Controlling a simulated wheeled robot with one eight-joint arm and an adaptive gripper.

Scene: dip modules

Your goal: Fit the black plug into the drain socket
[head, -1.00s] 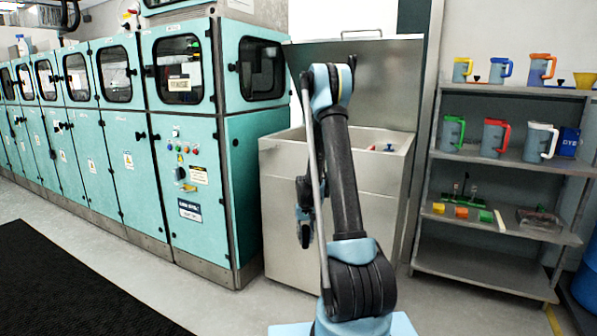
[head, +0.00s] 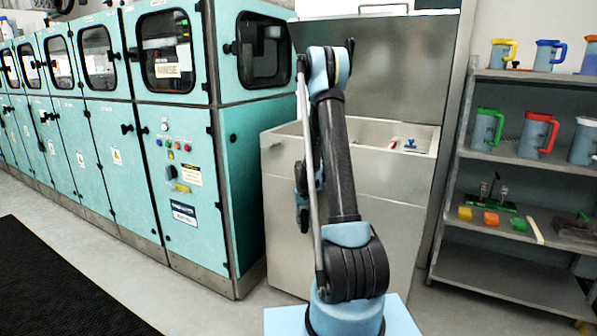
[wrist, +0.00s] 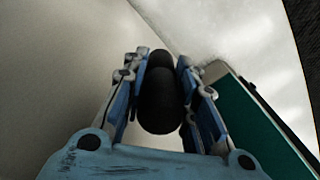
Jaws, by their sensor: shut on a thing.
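In the wrist view, my gripper (wrist: 168,75) has its two blue-padded fingers closed on a black rounded plug (wrist: 160,102). The plug sits between both pads, with pale floor and a plain grey surface beyond it. In the head view my arm stands in front of an open steel sink cabinet (head: 344,230), and its lower end hangs low before the cabinet's front. The fingers and the plug cannot be made out there. The drain socket cannot be seen in either view; most of the basin's inside is hidden by its front wall and my arm.
The cabinet's lid (head: 400,70) stands raised. A blue item (head: 410,144) and a red-and-white item (head: 392,144) sit at the basin's right. Teal machine cabinets (head: 185,150) line the left. A shelf (head: 500,165) with jugs stands right. A black mat (head: 60,285) lies front left.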

